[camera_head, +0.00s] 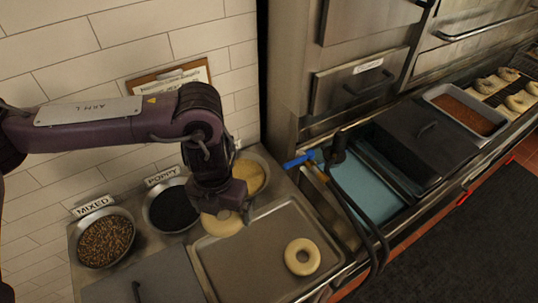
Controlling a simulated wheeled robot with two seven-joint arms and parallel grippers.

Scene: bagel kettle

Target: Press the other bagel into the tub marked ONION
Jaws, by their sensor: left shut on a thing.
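My left gripper (222,208) points down and is shut on a pale bagel (221,225), above the back left corner of the metal tray (228,270). The arm hides part of that bagel. Another pale bagel (302,256) lies flat on the right part of the tray. A round tub with yellowish contents (251,176) stands just behind the gripper, partly covered by the arm. No ONION label is readable; any marker on this tub is hidden. My right gripper is not in view.
The MIXED tub (105,241) and POPPY tub (169,206) stand left along the tiled wall. A dark lid with a handle (143,285) lies in front of them. Right are a blue-water basin (370,190), a dark hose (352,200) and a rack of bagels (497,84).

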